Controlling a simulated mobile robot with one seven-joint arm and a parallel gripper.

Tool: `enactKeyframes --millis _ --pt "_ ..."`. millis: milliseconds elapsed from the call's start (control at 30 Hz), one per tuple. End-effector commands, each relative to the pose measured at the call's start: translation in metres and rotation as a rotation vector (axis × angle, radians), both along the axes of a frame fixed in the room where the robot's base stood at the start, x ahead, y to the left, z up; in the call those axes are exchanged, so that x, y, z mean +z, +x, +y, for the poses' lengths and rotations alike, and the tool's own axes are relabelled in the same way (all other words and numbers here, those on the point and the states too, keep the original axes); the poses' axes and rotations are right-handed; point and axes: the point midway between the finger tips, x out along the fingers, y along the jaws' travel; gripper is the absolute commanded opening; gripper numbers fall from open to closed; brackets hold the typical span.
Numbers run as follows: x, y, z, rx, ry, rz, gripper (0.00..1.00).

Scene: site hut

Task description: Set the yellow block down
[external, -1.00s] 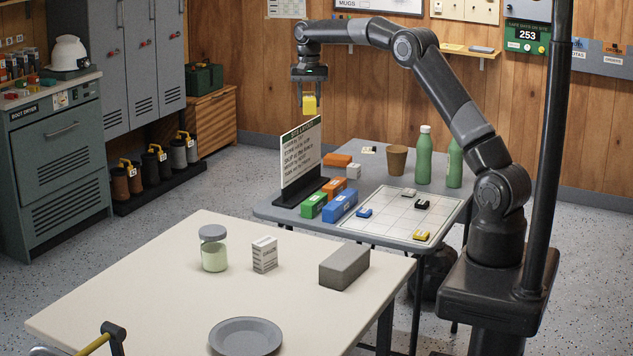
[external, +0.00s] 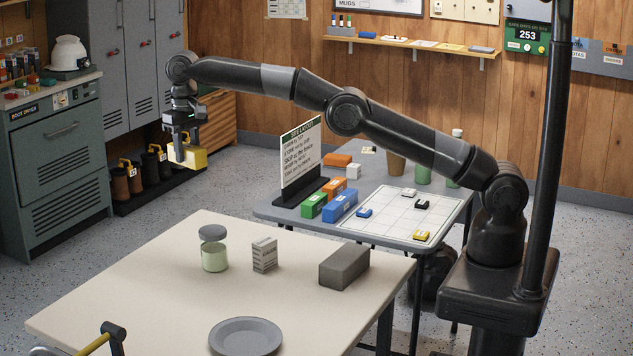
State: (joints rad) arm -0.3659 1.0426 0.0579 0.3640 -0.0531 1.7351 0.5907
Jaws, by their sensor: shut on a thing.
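My gripper (external: 182,158) is shut on the yellow block (external: 187,156). It holds the block in the air, in the left part of the external view. In the picture the block shows beyond the cream table (external: 130,270), above its far left side, and left of the sign. Nothing is seen touching the block from below. The gripper's fingers cover part of the block.

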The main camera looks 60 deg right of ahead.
Motion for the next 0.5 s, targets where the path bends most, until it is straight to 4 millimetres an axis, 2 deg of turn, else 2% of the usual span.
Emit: enactKeyframes --millis 33,200,500 --pt "-0.001 -0.008 0.023 0.035 0.001 -0.001 0.10" --pt "-0.004 -0.029 0.073 0.115 0.001 0.000 0.10" --pt "-0.007 -0.061 0.132 0.213 0.003 0.001 0.10"
